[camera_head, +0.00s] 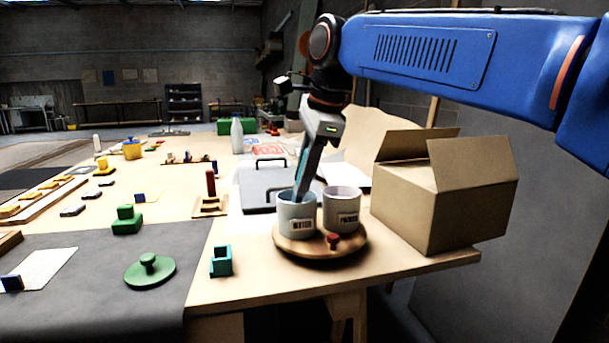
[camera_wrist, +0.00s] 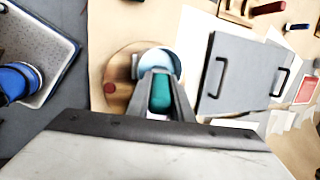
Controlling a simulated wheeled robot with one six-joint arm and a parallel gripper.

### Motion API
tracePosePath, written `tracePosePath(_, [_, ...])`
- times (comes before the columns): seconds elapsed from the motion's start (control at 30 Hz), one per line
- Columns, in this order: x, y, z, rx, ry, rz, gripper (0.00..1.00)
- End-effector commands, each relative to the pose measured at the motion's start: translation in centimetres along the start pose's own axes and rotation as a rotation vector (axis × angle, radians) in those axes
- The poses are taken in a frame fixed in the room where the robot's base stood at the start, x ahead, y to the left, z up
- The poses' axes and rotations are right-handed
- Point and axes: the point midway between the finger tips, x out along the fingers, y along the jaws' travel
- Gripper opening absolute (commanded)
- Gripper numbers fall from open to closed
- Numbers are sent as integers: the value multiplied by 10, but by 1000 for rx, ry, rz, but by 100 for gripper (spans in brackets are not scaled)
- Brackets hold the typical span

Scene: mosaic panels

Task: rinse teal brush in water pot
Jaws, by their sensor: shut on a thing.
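Two white pots stand side by side on a round wooden tray (camera_head: 290,247) with a red knob: a left pot (camera_head: 297,222) and a right pot (camera_head: 342,212). Their labels are too small to read, so I cannot tell which holds water. My gripper (camera_head: 300,190) points down at the mouth of the left pot, shut on the teal brush. The brush (camera_wrist: 161,92) shows as a teal handle between the fingers in the wrist view. Its lower end is hidden. A pot with a pale blue inside (camera_wrist: 163,58) lies just beyond the fingers there.
An open cardboard box (camera_head: 450,205) stands close to the right of the tray. A grey board with black handles (camera_head: 258,188) lies behind the pots. A teal block (camera_head: 221,261) and a green lid (camera_head: 150,271) lie to the left. The table's front edge is near the tray.

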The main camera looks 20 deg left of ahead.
Motion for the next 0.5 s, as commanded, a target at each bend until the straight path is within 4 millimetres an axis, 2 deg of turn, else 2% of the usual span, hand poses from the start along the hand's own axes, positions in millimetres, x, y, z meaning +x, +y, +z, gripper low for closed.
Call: tracePosePath(0.5, [-33,-10,6,0,-1,-3,0])
